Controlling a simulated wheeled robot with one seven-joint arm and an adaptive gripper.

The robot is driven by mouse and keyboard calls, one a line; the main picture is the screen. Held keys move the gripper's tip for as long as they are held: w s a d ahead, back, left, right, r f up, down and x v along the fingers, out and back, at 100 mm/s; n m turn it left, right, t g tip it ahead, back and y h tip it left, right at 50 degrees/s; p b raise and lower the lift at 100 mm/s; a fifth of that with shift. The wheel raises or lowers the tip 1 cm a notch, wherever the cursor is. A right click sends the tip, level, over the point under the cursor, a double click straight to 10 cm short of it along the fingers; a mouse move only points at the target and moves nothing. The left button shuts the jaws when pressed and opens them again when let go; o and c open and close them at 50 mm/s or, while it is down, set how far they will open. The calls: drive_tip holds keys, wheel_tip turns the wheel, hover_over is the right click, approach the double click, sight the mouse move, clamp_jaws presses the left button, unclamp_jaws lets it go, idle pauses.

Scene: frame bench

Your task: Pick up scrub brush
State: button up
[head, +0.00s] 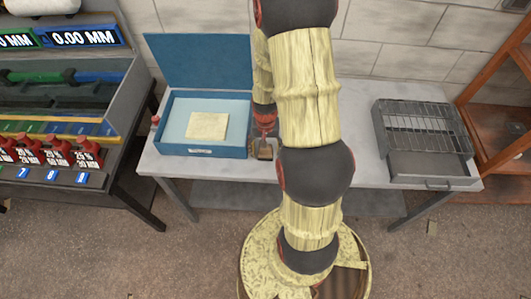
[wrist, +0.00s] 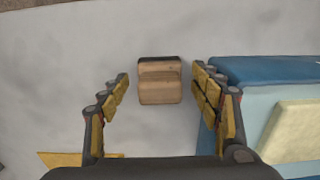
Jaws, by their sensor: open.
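The scrub brush looks like a small wooden block with a dark edge (wrist: 160,85). It lies on the grey bench, and in the head view it shows just below my gripper, right of the blue box (head: 265,153). My gripper (wrist: 161,78) is open, its fingers on either side of the brush in the wrist view with a gap on each side. In the head view my gripper (head: 264,130) points down over the bench, partly hidden by my arm. I cannot tell the exact height between fingertips and brush.
An open blue box (head: 203,152) with a pale yellow block inside stands close by; its edge also shows in the wrist view (wrist: 270,70). A metal tray with a wire rack (head: 425,165) sits at the bench's right end. Bare bench (head: 368,165) lies between.

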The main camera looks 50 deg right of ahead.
drive_tip(key=c, duration=1.3)
